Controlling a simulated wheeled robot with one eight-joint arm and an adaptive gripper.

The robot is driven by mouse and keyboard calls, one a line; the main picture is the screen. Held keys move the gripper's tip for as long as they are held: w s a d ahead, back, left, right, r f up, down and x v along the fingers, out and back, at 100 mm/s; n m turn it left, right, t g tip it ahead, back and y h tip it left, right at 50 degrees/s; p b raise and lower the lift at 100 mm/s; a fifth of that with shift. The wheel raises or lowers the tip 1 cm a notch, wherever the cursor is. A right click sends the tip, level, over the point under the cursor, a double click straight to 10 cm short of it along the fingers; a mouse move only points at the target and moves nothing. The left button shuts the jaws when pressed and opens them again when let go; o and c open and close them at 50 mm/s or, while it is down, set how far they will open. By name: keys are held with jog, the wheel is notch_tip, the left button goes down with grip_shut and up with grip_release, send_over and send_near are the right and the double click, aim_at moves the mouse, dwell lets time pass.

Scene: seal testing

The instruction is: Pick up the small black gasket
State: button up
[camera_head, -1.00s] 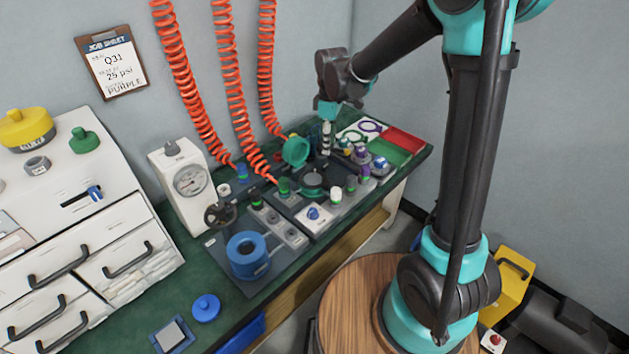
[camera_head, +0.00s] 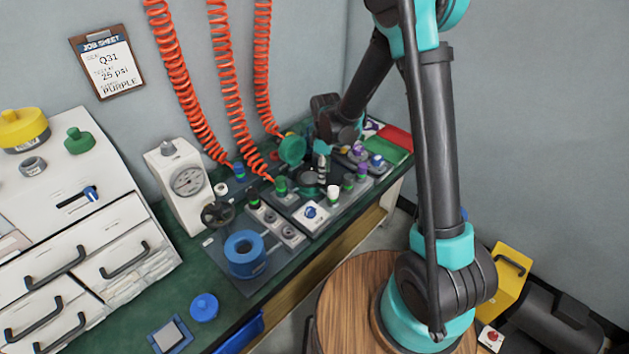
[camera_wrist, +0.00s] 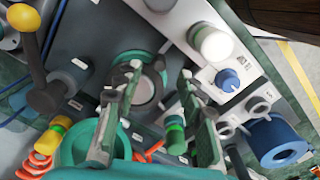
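My gripper (camera_wrist: 160,74) is open in the wrist view, its two fingers apart with nothing held between them. Behind the fingertips is a round green-rimmed seat (camera_wrist: 124,58) with a grey disc inside. A dark ring shows around that disc; it may be the small black gasket, but the left finger partly covers it and I cannot be sure. In the head view my gripper (camera_head: 321,168) hangs just over the same round seat (camera_head: 310,190), too small there to make out the gasket.
An open green lid (camera_head: 292,149) stands behind the seat. A white-capped knob (camera_head: 333,193), a blue knob (camera_head: 310,211) and a blue ring roll (camera_head: 245,252) are nearby. A gauge box (camera_head: 180,180) stands left. Red and green trays (camera_head: 388,151) lie at right.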

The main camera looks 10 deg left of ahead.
aim_at(323, 186)
jog(key=shift+f, duration=2.1)
grip_shut()
